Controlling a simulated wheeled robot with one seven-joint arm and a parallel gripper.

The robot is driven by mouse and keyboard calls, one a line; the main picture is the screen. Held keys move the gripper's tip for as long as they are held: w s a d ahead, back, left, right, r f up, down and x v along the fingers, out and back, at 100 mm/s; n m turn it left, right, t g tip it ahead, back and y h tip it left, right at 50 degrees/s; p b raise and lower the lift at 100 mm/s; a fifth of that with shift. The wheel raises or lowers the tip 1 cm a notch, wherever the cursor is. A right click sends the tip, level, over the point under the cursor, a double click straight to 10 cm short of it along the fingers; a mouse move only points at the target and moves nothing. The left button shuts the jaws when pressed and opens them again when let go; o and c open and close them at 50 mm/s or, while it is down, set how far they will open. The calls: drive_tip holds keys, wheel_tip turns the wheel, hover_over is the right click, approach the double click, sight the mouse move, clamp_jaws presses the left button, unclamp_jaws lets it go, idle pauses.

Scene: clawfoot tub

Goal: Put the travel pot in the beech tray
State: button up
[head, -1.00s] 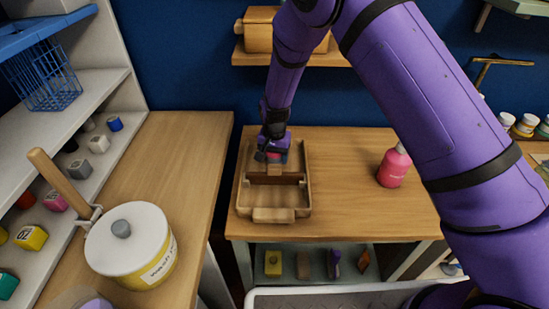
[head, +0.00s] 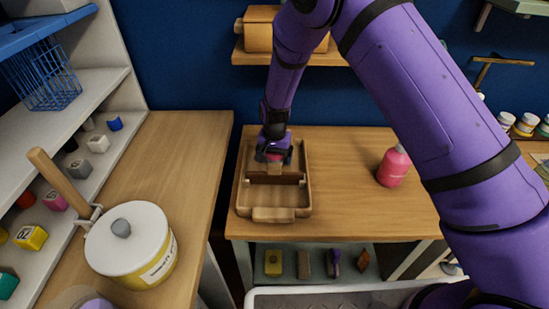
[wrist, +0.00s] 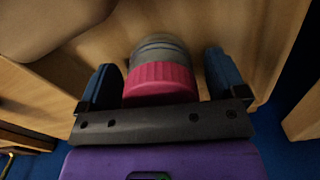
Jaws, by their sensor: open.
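The beech tray (head: 244,205) lies on the wooden bench top, with a divider across it. My gripper (head: 273,158) is pointed down over its rear compartment. The travel pot (wrist: 160,83) has a ribbed pink lid and a grey body. In the wrist view it stands between the two blue fingers of my gripper (wrist: 163,82), with a gap on each side.
A pink bottle (head: 393,166) stands right of the tray. A yellow pot with a white lid (head: 128,238) stands on the left counter (head: 180,160). A wooden shelf (head: 250,58) is on the wall behind. The bench between tray and bottle is clear.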

wheel_tip(320, 180, up, 7)
drive_tip(key=shift+f, duration=0.1)
idle(0.7)
